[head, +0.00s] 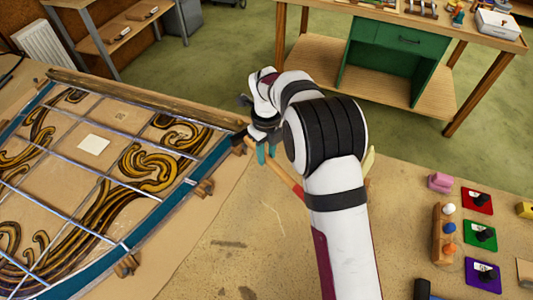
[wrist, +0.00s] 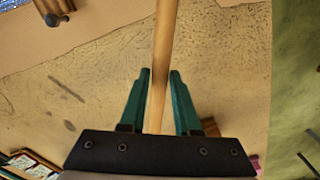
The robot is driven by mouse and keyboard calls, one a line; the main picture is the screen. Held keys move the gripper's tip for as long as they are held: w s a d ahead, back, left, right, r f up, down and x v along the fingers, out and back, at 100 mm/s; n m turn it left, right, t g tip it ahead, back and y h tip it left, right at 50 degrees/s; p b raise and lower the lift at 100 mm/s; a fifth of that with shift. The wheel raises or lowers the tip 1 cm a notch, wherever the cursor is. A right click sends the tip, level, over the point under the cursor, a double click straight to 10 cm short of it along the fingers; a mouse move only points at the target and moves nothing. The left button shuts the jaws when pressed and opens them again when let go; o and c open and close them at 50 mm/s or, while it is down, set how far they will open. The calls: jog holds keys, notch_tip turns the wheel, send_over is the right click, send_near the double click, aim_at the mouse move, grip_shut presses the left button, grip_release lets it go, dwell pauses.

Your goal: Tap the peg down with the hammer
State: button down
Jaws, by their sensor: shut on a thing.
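My gripper (head: 265,155) is shut on the wooden handle of the hammer (head: 287,179), near the right corner of the leaded panel (head: 146,218). In the wrist view the handle (wrist: 165,35) runs upright between the green fingertips (wrist: 160,78) and out of the top edge. The hammer's head is out of the wrist view; a dark piece by the panel corner in the head view may be it. Wooden pegs sit along the panel's blue edge, one at mid edge (head: 204,188) and one nearer the front (head: 126,266). A wooden piece also shows in the wrist view (wrist: 53,9).
On the bench's right are a wooden holder with coloured knobs (head: 444,235), several coloured pads with dark handles (head: 480,235) and a pink block (head: 440,182). A wooden bar (head: 140,95) lies along the panel's far edge. The bench between panel and holder is mostly clear.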

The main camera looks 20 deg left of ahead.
notch_tip(320, 180, down, 3)
jog(key=shift+r, duration=3.8)
